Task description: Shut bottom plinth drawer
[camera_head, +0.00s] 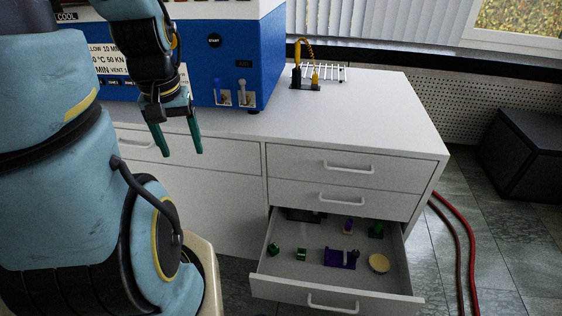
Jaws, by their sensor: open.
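The bottom plinth drawer (333,302) is pulled out of the white cabinet at the lower right. Its front panel with a white bar handle stands well forward of the cabinet face. Inside it lie a purple holder (340,259), small green pieces, a round tan disc (379,263) and a dark flat item at the back. My gripper (178,153) is open and empty, pointing down with green fingers. It is up and to the left of the drawer, in front of the bench edge, and apart from the drawer.
Two shut drawers (348,165) sit above the open one. A blue press (240,65) stands on the white countertop (335,112), with a wire rack and yellow-handled tool (315,75) to its right. Red and dark hoses (462,245) run along the floor at right. A dark box (525,155) stands beyond.

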